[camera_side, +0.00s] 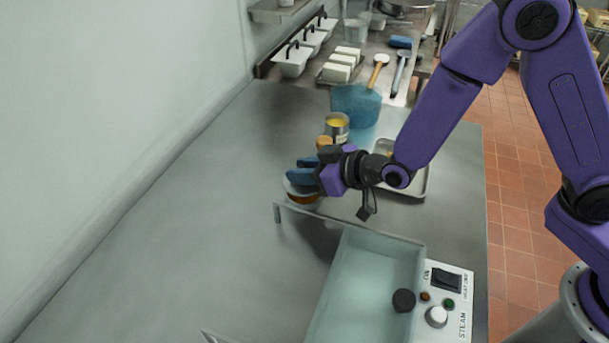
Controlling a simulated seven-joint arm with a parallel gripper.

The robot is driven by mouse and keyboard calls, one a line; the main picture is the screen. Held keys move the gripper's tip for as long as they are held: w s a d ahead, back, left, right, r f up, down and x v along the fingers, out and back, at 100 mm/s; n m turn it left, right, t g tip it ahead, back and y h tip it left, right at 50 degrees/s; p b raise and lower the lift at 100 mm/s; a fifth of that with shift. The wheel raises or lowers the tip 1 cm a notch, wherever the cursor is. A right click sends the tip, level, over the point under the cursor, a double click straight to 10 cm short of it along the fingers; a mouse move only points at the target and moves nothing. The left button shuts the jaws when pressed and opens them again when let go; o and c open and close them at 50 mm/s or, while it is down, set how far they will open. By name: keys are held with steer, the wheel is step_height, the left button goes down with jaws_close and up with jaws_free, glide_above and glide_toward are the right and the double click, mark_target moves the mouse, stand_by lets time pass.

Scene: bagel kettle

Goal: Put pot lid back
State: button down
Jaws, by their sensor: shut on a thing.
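My gripper (301,176) has blue fingers and reaches left over the steel counter. It is shut on a small round thing (303,199) with a pale rim and an orange-brown side, low at the counter beyond the kettle. The fingers hide much of this thing, and I cannot tell whether it is the pot lid or whether it touches the counter. The rectangular kettle (345,290) stands at the front, its pale blue interior visible. A dark round piece (403,300) shows near its right side. No pot lid is clearly recognisable.
A control panel (455,305) flanks the kettle. Behind my gripper stand an open tin with yellow contents (337,125), an orange-topped jar (325,142), a blue tub (355,103) and a metal tray (414,185). The left counter is clear.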

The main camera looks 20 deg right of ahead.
steer(key=shift+f, duration=0.95)
steer(key=shift+f, duration=0.3)
steer(key=c, duration=0.9)
jaws_free()
steer(key=shift+f, duration=0.1)
steer(key=shift+o, duration=0.2)
steer(key=shift+r, duration=0.35)
steer(key=shift+s+d+r, duration=0.15)
steer(key=shift+s+r, duration=0.1)
steer(key=v, duration=0.2)
steer(key=shift+s+d+r, duration=0.2)
steer(key=shift+s, duration=0.05)
steer(key=shift+w+a+r, duration=0.1)
steer(key=shift+r, duration=3.25)
